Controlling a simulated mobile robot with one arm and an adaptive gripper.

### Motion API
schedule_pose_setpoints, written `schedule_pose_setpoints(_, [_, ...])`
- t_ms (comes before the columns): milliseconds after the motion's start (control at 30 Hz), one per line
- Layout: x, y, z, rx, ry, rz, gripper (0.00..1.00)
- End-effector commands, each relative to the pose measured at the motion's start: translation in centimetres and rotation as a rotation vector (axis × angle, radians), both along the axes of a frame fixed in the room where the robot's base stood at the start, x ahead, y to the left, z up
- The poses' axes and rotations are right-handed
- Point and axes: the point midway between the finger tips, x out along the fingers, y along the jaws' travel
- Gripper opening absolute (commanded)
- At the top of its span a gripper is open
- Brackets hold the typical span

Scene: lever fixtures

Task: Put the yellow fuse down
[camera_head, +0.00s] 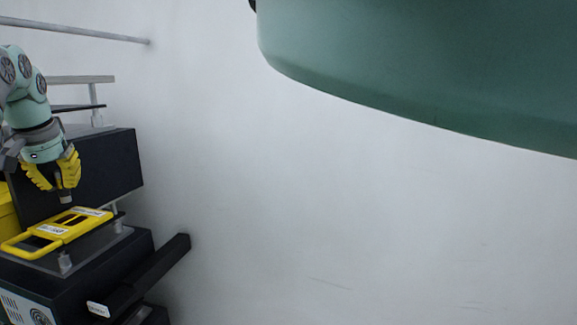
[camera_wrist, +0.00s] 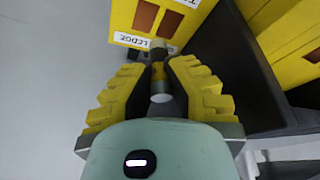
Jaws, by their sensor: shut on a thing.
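My gripper (camera_head: 55,172) is at the left of the head view, pointing down, with its yellow padded fingers shut on the yellow fuse. In the wrist view my gripper (camera_wrist: 158,74) holds the fuse (camera_wrist: 159,75) between the fingertips. The fuse is a small cylinder with grey ends and a yellow middle, partly covered by the pads. In the head view only its grey lower end (camera_head: 65,198) shows, just above a yellow labelled panel (camera_head: 20,246). I cannot tell for sure whether it touches the panel. The panel's label in the wrist view reads "LEDGE" (camera_wrist: 131,40).
The panel lies on a grey plate on short posts above a black unit (camera_head: 92,266). A black block (camera_head: 110,165) stands behind my gripper. A dark bar (camera_head: 150,272) sticks out to the right. A yellow box (camera_head: 7,215) is at the left edge. White wall fills the middle.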

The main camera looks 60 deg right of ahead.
Motion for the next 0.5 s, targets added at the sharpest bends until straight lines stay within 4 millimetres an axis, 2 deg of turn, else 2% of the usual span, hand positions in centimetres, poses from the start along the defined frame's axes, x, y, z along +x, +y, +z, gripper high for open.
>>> schedule_pose_setpoints(133, [0.4,0.0,-0.9,0.000,0.002,0.003,0.00])
schedule_pose_setpoints(333, [1.0,-0.4,-3.6,0.002,0.008,0.001,0.00])
schedule_pose_setpoints(500, [1.2,-0.4,-3.7,0.000,0.000,0.001,0.00])
